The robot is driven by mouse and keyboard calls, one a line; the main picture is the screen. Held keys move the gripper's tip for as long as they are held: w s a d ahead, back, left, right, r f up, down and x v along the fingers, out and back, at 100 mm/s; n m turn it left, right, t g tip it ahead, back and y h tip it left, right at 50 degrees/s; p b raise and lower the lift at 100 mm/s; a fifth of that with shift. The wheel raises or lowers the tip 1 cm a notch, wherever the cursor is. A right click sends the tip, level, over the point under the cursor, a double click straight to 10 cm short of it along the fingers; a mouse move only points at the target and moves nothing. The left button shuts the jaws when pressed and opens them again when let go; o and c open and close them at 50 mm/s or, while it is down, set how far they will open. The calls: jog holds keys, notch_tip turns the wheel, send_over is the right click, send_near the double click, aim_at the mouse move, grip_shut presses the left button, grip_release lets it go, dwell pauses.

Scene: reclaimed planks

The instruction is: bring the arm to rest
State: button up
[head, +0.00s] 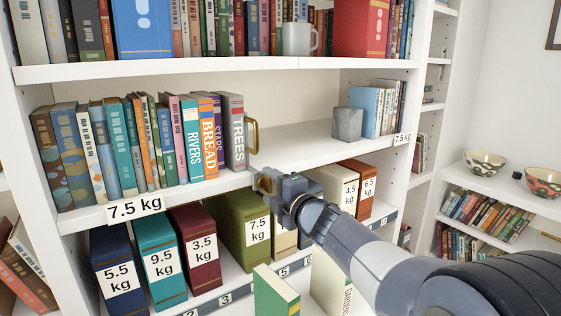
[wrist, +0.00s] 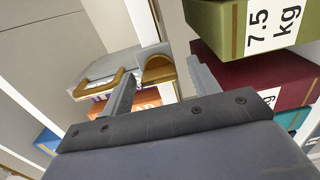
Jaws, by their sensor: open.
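My gripper (head: 266,183) is in front of the bookcase, near the front edge of the middle shelf (head: 300,150), to the right of the row of books. In the wrist view my gripper (wrist: 162,75) has its two fingers apart. A brass-coloured rounded piece (wrist: 158,68) shows between the fingers; I cannot tell whether it touches them. A brass handle (head: 252,136) stands beside the grey TREES book (head: 233,130). A similar handle (wrist: 98,90) shows left of the fingers in the wrist view.
Below my gripper are weight-marked boxes, among them a green 7.5 kg box (head: 245,232) and a maroon 3.5 kg box (head: 195,250). A green book (head: 275,292) stands low in front. A grey block (head: 347,124) sits farther right; the shelf between is bare.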

jog(key=shift+s+d, duration=0.1)
jog(key=shift+s, duration=0.05)
jog(key=v, duration=1.1)
jog(key=x, duration=1.1)
jog(key=shift+w+r, duration=0.2)
jog(key=shift+s+r+m+p, duration=0.1)
jog(key=shift+m+p, duration=1.1)
jog(key=shift+p, duration=0.05)
jog(key=m+p, duration=0.3)
jog(key=shift+m, duration=0.3)
jog(key=m+p, duration=0.3)
jog(key=p, duration=0.1)
jog(key=shift+m+p, duration=0.3)
jog(key=m+p, duration=0.4)
jog(key=p, duration=0.1)
jog(key=shift+p, duration=0.4)
jog(key=m+p, duration=0.4)
jog(key=p, duration=0.3)
jog(key=shift+f, duration=0.2)
